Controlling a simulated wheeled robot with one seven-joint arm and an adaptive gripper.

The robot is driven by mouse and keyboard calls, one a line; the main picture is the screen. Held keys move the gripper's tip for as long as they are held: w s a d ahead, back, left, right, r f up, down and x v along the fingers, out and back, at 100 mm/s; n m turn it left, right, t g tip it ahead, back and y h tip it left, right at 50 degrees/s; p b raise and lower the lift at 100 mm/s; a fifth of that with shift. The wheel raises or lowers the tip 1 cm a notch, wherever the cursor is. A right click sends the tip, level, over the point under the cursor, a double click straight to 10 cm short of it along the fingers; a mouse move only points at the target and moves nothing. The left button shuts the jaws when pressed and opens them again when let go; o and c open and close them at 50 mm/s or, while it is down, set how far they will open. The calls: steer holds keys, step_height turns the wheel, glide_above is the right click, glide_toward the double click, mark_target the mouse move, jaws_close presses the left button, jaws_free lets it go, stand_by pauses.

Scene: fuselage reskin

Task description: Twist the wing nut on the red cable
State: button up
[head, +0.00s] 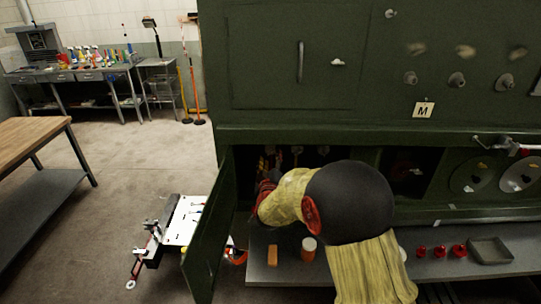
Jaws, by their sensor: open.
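My arm in its yellow sleeve, with a black joint cover, crosses the middle of the head view and reaches into an open lower compartment (318,153) of the green cabinet. Its red and dark wrist end is at the compartment's left side. The gripper's fingers are hidden from this view, so I cannot see what they touch. Small reddish and grey fittings (297,151) show dimly inside the compartment, just above the wrist. I cannot make out the red cable or its wing nut among them.
The compartment's green door (208,235) stands open just left of my arm. A grey ledge (340,275) below holds an orange block (272,255), a jar (309,249), red parts (440,251) and a grey tray (490,250). A white cart (183,222) stands left of the door.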

steer(key=shift+w, duration=0.8)
steer(key=shift+c, duration=1.3)
steer(key=shift+d, duration=0.1)
steer(key=c, duration=0.6)
steer(key=shift+s+f, duration=0.1)
steer(key=shift+f, duration=0.05)
jaws_close()
